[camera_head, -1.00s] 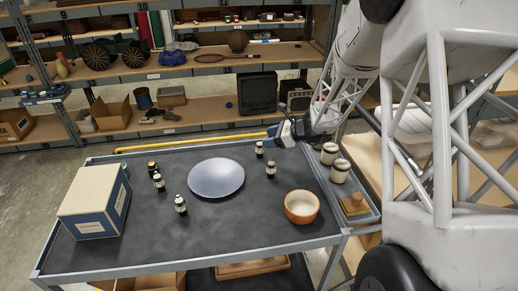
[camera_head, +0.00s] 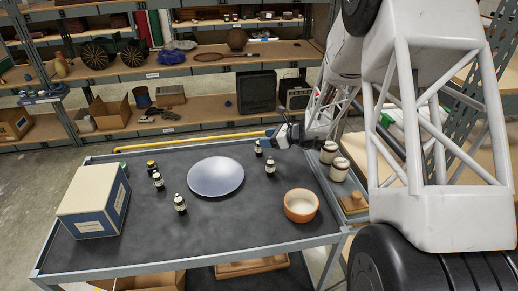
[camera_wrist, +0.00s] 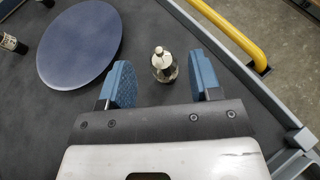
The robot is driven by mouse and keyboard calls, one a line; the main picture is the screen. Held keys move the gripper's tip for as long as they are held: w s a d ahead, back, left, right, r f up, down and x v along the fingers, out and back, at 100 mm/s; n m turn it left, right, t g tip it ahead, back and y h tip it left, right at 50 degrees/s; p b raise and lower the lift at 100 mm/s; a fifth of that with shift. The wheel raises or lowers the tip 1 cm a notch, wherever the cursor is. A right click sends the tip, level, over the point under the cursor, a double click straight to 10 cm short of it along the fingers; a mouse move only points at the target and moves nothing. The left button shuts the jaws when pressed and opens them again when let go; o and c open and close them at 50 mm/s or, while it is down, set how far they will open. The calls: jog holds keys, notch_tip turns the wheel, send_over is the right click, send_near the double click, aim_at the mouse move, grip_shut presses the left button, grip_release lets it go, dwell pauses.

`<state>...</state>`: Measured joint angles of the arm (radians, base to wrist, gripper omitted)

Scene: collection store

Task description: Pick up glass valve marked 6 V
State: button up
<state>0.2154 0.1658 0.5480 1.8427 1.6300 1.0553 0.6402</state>
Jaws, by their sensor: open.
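Several small dark glass valves with pale bands stand on the dark cart top (camera_head: 130,250). The markings are too small to read, so I cannot tell which is 6 V. My gripper (camera_head: 277,138) is at the cart's far edge, open and empty. In the wrist view, a valve with a pale top (camera_wrist: 163,65) stands upright between and just beyond the open fingers (camera_wrist: 160,85), touching neither. It appears to be the far valve (camera_head: 258,149) in the head view. Other valves are near the front (camera_head: 180,204), at the left (camera_head: 158,181) and right of the disc (camera_head: 270,169).
A blue-grey disc (camera_head: 215,177) lies mid-cart. A white-and-blue box (camera_head: 92,203) stands left, an orange bowl (camera_head: 300,206) right. Two lidded jars (camera_head: 339,170) sit in the side tray. A yellow rail (camera_head: 190,143) runs along the far edge. The front cart top is clear.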

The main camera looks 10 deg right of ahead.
jog(key=shift+w+a, duration=0.15)
jog(key=shift+a, duration=0.05)
jog(key=shift+f, duration=0.1)
jog(key=shift+x, duration=2.65)
jog(key=c, duration=1)
